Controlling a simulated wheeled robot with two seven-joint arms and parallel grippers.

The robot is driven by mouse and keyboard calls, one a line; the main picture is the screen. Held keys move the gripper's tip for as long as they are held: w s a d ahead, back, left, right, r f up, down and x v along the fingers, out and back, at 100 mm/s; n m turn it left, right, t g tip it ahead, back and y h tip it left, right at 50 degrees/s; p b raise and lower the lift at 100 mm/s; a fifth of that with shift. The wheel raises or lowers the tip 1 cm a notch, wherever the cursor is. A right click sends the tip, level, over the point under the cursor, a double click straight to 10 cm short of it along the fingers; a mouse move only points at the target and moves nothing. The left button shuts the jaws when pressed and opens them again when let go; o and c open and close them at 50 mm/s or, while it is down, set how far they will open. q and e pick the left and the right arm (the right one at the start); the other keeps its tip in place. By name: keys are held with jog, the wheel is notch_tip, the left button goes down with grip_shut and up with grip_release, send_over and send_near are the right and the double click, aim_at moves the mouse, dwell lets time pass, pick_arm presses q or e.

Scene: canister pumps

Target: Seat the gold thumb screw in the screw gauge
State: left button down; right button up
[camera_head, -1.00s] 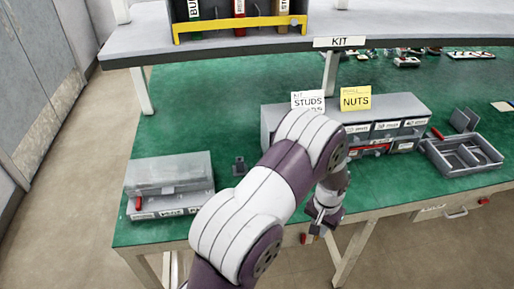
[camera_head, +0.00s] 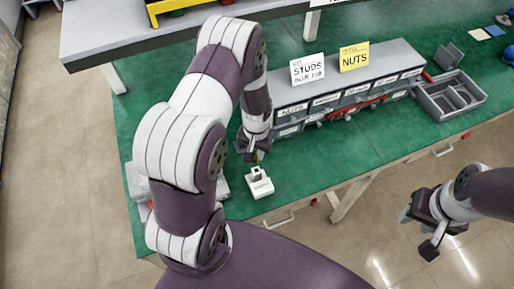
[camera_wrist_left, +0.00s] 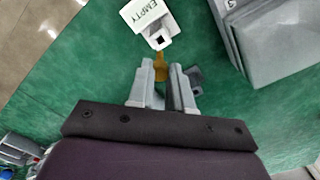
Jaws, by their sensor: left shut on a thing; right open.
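The gold thumb screw (camera_wrist_left: 160,68) is between the fingers of my left gripper (camera_wrist_left: 160,90) in the left wrist view, its tip pointing towards the gauge. The screw gauge (camera_head: 259,187) is a small white block marked EMPTY, standing on the green mat near the table's front edge. It also shows at the top of the left wrist view (camera_wrist_left: 143,15), with a dark square opening facing the screw. My left gripper (camera_head: 250,153) is shut on the screw, just behind and above the gauge; screw and gauge look close but apart. My right gripper (camera_head: 420,228) is open and empty, off the table's front.
A grey drawer cabinet (camera_head: 345,85) with STUDS and NUTS cards stands right of my left gripper. A divided grey tray (camera_head: 450,97) is further right. My left arm partly hides a grey box at the left. Green mat right of the gauge is clear.

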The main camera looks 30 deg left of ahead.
pick_arm(q)
jog(key=shift+a+f, duration=0.1)
jog(key=shift+a, duration=0.05)
jog(key=shift+s+f, duration=0.1)
jog(key=shift+f, duration=0.1)
jog(key=shift+d+f+b, duration=0.25)
jog(key=shift+f+b, duration=0.3)
jog(key=shift+b, duration=0.15)
jog(key=shift+f, duration=0.35)
notch_tip(320, 180, down, 2)
jog(key=shift+a+f+b, duration=0.1)
jog(key=shift+a+b, duration=0.05)
jog(key=shift+b, duration=0.85)
jog(key=shift+f+b, duration=0.4)
jog(key=shift+f, duration=0.15)
jog(key=c, duration=1)
grip_release()
jog(key=shift+o, duration=0.2)
